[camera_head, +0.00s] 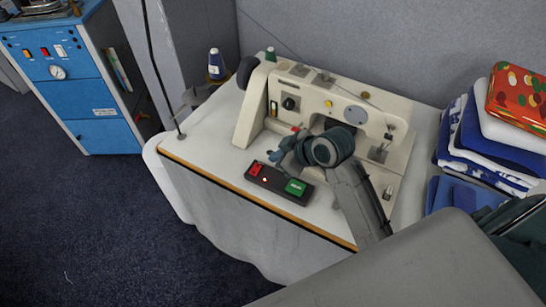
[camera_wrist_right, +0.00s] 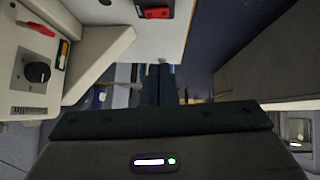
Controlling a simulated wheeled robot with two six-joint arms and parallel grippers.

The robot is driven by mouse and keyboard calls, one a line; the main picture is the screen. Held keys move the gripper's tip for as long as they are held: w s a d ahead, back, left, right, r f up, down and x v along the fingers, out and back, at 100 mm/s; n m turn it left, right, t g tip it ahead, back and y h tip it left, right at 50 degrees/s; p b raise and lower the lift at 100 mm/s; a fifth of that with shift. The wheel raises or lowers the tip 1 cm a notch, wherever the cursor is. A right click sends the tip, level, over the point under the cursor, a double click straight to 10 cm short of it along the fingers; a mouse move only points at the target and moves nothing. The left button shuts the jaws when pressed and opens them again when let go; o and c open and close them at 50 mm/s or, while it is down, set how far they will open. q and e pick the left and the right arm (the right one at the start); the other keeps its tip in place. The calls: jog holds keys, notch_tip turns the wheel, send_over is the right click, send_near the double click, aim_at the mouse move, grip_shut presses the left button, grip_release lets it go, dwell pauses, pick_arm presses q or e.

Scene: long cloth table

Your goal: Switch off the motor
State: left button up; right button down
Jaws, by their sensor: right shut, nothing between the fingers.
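A dark switch box (camera_head: 265,180) with a red button (camera_head: 256,168) and a green button (camera_head: 295,187) lies on the table in front of a cream sewing machine (camera_head: 253,110). A small red light shows between the buttons. My right gripper (camera_head: 273,157) is shut and empty, just above and behind the box near the red button; I cannot tell if it touches. In the right wrist view the red button (camera_wrist_right: 158,13) is at the top edge, and the machine (camera_wrist_right: 88,62) with its black knob (camera_wrist_right: 37,72) is at left. My left gripper is not in view.
The white cloth table (camera_head: 205,130) has a free strip left of the machine. A blue thread cone (camera_head: 216,68) stands behind it. Folded cloths (camera_head: 505,125) are stacked at right. A blue cabinet (camera_head: 75,100) stands at far left.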

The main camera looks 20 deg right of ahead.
jog(key=shift+w+d+p, duration=0.4)
jog(key=shift+d+p, duration=0.1)
jog(key=shift+p, duration=0.25)
jog(key=p, duration=0.3)
send_over(256, 170)
jog(key=s+d, duration=0.1)
notch_tip(256, 170, down, 6)
jog(key=shift+s+d, duration=0.1)
jog(key=shift+d, duration=0.05)
jog(key=f, duration=0.1)
jog(key=f+p, duration=0.1)
jog(key=f, duration=0.1)
jog(key=shift+w+f, duration=0.25)
jog(key=shift+w, duration=0.1)
jog(key=shift+d+f, duration=0.15)
jog(key=shift+f, duration=0.5)
jog(key=shift+w+f, duration=0.1)
